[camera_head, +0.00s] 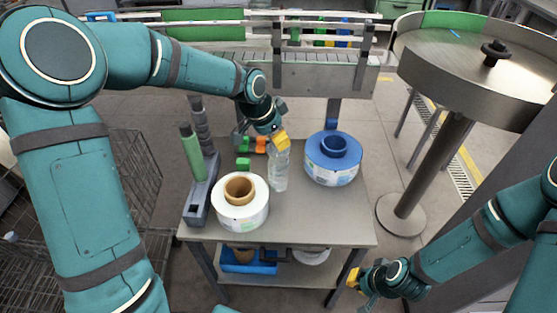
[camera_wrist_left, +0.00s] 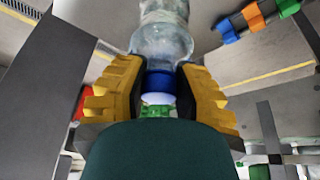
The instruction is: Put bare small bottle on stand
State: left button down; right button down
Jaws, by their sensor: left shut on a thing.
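The small clear bottle (camera_head: 279,172) is upright at the middle of the table, without a visible label. My left gripper (camera_head: 280,142) is shut on its upper end from above. In the left wrist view the bottle (camera_wrist_left: 162,38) runs up from between the yellow fingers (camera_wrist_left: 160,88). I cannot tell whether its base touches the table. A grey holder (camera_head: 200,202) with a green cylinder and a grey ribbed post stands at the table's left; I cannot tell if this is the stand. My right gripper (camera_head: 355,281) is low beside the table, its opening unclear.
On the table (camera_head: 310,222), a white reel (camera_head: 242,213) is front left of the bottle and a blue reel (camera_head: 333,168) is to its right. Small coloured blocks (camera_head: 244,164) lie behind left. A conveyor (camera_head: 290,75) runs behind; a round steel table (camera_head: 480,85) stands right.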

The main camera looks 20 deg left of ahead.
aim_at(277, 153)
pick_arm(q)
jog(key=shift+f+b, duration=0.35)
jog(key=shift+f, duration=2.75)
jog(key=c, duration=0.8)
grip_release()
jog(key=shift+r, duration=0.25)
jog(key=p+v, duration=0.1)
jog(key=v, duration=1)
jog(key=shift+s+a+r+p, duration=0.1)
jog(key=shift+s+r+p, duration=0.1)
jog(key=shift+r+p, duration=0.15)
jog(key=shift+f, duration=0.1)
